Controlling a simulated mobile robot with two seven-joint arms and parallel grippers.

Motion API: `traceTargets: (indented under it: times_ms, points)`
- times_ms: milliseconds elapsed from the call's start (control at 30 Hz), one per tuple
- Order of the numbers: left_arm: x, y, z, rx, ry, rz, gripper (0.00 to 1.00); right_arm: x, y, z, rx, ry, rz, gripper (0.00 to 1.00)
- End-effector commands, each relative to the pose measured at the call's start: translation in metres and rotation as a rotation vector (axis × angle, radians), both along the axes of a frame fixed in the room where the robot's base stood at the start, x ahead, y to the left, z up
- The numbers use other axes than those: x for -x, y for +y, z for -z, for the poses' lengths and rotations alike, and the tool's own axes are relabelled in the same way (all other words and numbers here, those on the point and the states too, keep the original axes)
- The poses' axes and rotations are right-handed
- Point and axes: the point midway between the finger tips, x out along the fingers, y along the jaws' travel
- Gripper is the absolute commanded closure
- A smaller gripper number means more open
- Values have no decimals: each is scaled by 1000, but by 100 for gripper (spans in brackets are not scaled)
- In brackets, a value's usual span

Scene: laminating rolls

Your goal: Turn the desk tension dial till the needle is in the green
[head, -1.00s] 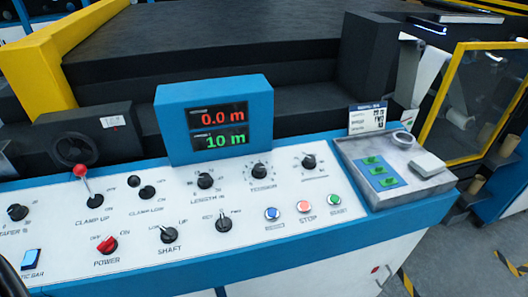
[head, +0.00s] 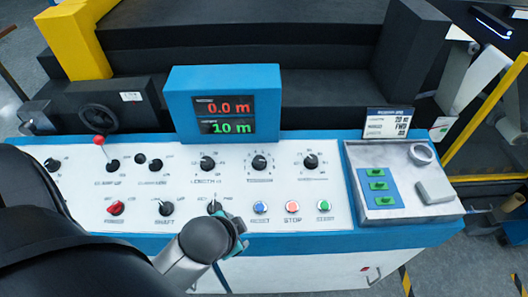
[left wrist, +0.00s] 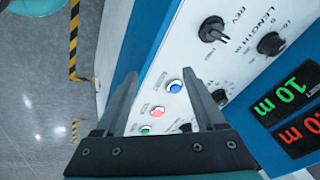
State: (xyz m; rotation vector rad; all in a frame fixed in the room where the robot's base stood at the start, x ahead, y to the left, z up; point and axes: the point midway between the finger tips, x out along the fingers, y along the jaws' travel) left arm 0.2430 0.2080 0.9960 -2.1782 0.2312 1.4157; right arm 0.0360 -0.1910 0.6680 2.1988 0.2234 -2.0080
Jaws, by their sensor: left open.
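The tension dial (head: 259,162) is a black knob with a pale pointer line, in the middle of the upper row on the white panel of the desk (head: 130,190). No green zone or needle gauge can be made out. My left gripper (head: 240,236) is at the desk's front edge, below and left of the dial and apart from it. In the left wrist view my left gripper (left wrist: 160,88) is open and empty, its fingers above the push buttons. A dark knob (left wrist: 220,97) beside the right finger looks like the tension dial. My right gripper is not in view.
The length dial (head: 207,163) and another knob (head: 310,162) flank the dial. Blue, red and green buttons (head: 292,206) lie below. A blue display box (head: 224,78) rises behind. A grey tray (head: 385,210) with green pieces and a tape roll (head: 421,154) is at right.

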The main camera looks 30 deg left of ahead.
Motion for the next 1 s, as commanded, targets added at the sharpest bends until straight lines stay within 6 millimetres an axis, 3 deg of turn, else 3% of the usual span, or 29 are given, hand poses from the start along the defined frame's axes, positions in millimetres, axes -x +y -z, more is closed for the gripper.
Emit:
traceTargets:
  times_ms: [300, 500, 800, 1000]
  points:
    - [-39, 69, -13, -582, -129, 574, 29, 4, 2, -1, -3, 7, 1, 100]
    - [-62, 93, -32, -1047, -156, 1031, 29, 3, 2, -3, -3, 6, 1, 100]
    - [-73, 91, -46, -1739, -146, 1722, 29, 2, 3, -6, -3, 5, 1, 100]
    - [-70, 84, -45, -1961, -151, 1937, 29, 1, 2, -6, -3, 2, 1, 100]
